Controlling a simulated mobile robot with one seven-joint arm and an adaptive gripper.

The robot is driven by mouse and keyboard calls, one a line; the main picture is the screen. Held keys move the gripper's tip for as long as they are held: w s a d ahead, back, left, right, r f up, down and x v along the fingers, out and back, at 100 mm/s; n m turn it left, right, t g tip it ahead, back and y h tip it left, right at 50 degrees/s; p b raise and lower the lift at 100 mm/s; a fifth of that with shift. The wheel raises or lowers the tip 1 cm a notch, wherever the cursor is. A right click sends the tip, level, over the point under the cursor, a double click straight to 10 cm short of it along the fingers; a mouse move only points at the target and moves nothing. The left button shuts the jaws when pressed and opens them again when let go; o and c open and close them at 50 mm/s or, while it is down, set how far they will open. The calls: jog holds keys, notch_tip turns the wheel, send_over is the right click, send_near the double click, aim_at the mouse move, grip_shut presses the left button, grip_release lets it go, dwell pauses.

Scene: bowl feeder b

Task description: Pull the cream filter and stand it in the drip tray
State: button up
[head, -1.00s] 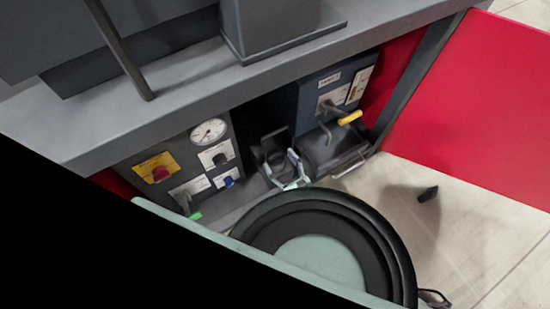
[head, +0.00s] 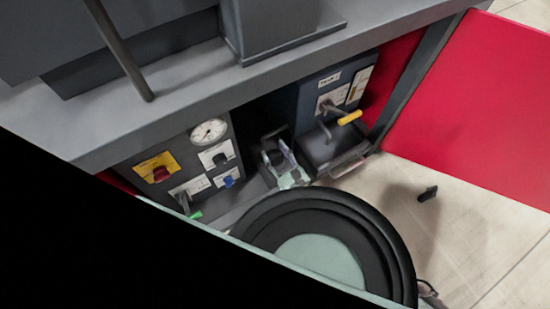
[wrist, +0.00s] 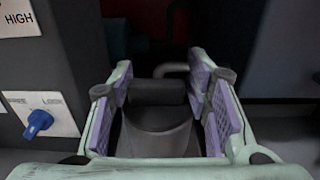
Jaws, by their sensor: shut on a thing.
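My gripper (head: 281,160) is in the opening under the grey counter, in front of a dark upright piece (head: 270,136). In the wrist view my purple-padded fingers (wrist: 161,92) are shut on a dark rounded bar (wrist: 157,92). A grey, curved surface (wrist: 157,138) shows below the bar, between the fingers. I cannot tell whether the bar belongs to the filter; nothing clearly cream shows. A dark, shallow tray-like box (head: 322,150), possibly the drip tray, sits just right of my gripper in the head view, with a handle (head: 350,164) at its front.
A left panel carries a gauge (head: 208,131), a red knob (head: 160,173), a blue knob (head: 228,181) and a green-tipped lever (head: 195,214). A yellow-handled lever (head: 350,118) overhangs the box. A red panel (head: 475,105) stands at right. Floor (head: 470,245) there is mostly open.

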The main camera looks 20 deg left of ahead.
jog(key=shift+s+a, duration=0.1)
jog(key=shift+a, duration=0.05)
jog(key=c, duration=0.4)
jog(key=shift+o, duration=0.2)
notch_tip(320, 180, up, 10)
jog(key=shift+r+p, duration=0.1)
jog(key=shift+p, duration=0.7)
